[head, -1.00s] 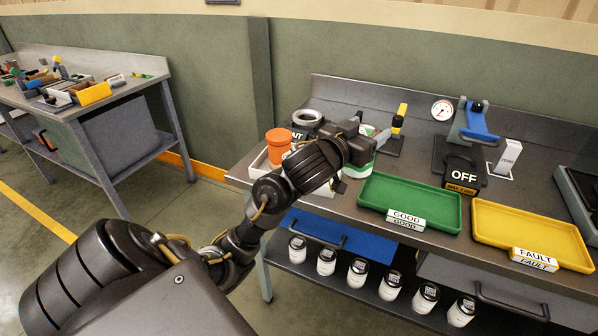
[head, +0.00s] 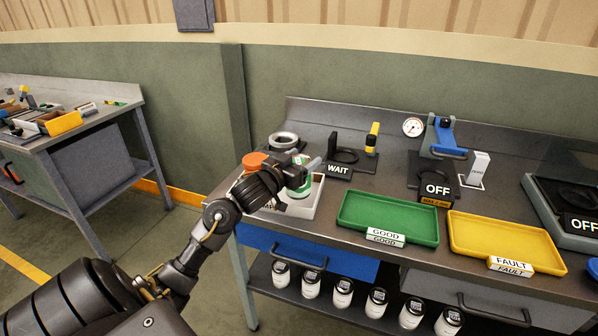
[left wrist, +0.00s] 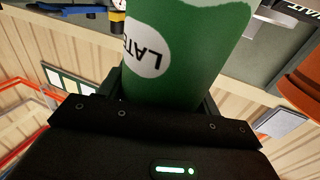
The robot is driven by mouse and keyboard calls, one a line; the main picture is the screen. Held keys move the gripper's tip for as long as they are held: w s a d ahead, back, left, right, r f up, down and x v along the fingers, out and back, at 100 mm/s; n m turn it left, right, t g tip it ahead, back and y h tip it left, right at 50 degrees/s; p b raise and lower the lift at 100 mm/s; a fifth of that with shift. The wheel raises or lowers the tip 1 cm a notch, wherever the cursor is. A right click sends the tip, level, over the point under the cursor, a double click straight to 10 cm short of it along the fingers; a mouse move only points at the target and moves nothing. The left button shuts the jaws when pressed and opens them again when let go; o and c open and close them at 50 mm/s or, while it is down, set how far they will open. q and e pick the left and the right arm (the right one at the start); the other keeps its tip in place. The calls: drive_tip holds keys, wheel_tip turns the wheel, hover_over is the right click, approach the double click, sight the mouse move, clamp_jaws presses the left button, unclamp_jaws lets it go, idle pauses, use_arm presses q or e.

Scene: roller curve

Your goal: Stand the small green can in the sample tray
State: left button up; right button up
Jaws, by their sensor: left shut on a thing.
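The small green can (head: 302,190) has a white top area and a white round label. It fills the upper middle of the left wrist view (left wrist: 185,50), where part of the lettering shows. My left gripper (head: 300,176) is shut on it. The white sample tray (head: 316,198) stands at the bench's left end, partly hidden by my arm. The can is at the tray's right part, inside or just above it; I cannot tell whether its base touches the floor. An orange can (head: 252,160) stands at the tray's left. My right gripper is not in view.
Behind are a grey ring (head: 284,140) and a stand with a WAIT sign (head: 338,170). The green GOOD tray (head: 385,215) and yellow FAULT tray (head: 500,240) are empty. A gauge and a blue-handled device with an OFF sign (head: 437,189) stand behind them.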

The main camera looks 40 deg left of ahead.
sight(303, 192)
use_arm(q)
drive_tip(key=shift+w+a+f, duration=0.1)
drive_tip(key=shift+a+f, duration=0.15)
drive_tip(key=shift+f, duration=0.6)
drive_tip(key=shift+a+f, duration=0.25)
drive_tip(key=shift+f, duration=1)
drive_tip(key=o, duration=1.1)
drive_tip(key=shift+f, duration=0.15)
drive_tip(key=shift+c, duration=0.2)
